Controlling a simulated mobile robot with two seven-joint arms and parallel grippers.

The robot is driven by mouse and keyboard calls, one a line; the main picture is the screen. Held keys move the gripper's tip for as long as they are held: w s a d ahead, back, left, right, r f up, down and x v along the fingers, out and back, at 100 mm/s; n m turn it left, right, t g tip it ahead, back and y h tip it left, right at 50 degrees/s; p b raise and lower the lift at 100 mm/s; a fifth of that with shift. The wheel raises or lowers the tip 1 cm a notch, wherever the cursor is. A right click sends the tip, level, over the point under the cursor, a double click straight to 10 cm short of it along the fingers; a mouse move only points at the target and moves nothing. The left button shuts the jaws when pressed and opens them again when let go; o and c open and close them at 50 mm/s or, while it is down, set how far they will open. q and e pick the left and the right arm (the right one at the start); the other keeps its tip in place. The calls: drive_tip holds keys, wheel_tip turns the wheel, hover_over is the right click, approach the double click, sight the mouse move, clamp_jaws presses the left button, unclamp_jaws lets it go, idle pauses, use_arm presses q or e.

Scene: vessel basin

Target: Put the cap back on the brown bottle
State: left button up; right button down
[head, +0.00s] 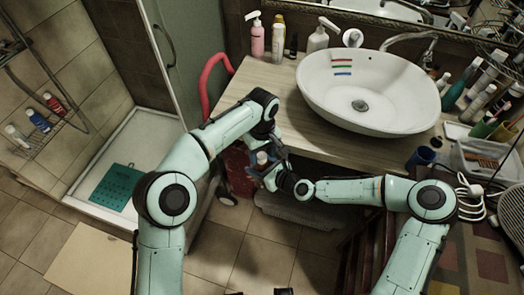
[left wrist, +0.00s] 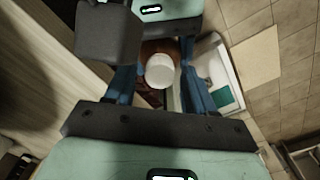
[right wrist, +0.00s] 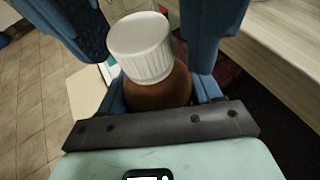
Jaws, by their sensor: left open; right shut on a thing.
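The white ribbed cap (right wrist: 140,48) sits on top of the brown bottle (right wrist: 160,88), looking slightly tilted in the right wrist view; I cannot tell whether it is threaded on. My right gripper (right wrist: 160,92) is shut on the bottle's body and holds it in the air in front of the counter. My left gripper (left wrist: 158,80) is open, its blue fingers on either side of the cap (left wrist: 160,70) with gaps visible. In the head view the bottle and cap (head: 262,158) are small between the two grippers, partly hidden by them.
The wooden counter (head: 275,95) with the white basin (head: 368,90) lies behind the grippers. A pink bottle (head: 257,40) and other toiletries stand along its back. A red curved handle (head: 213,70) rises at left. Open tiled floor (head: 240,250) lies below.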

use_arm(q)
clamp_jaws()
drive_tip(key=m, duration=0.3)
drive_tip(key=shift+o, duration=0.4)
unclamp_jaws()
drive_tip(key=shift+r, duration=0.1)
drive_tip(key=shift+r, duration=2.2)
drive_tip(key=shift+c, duration=0.4)
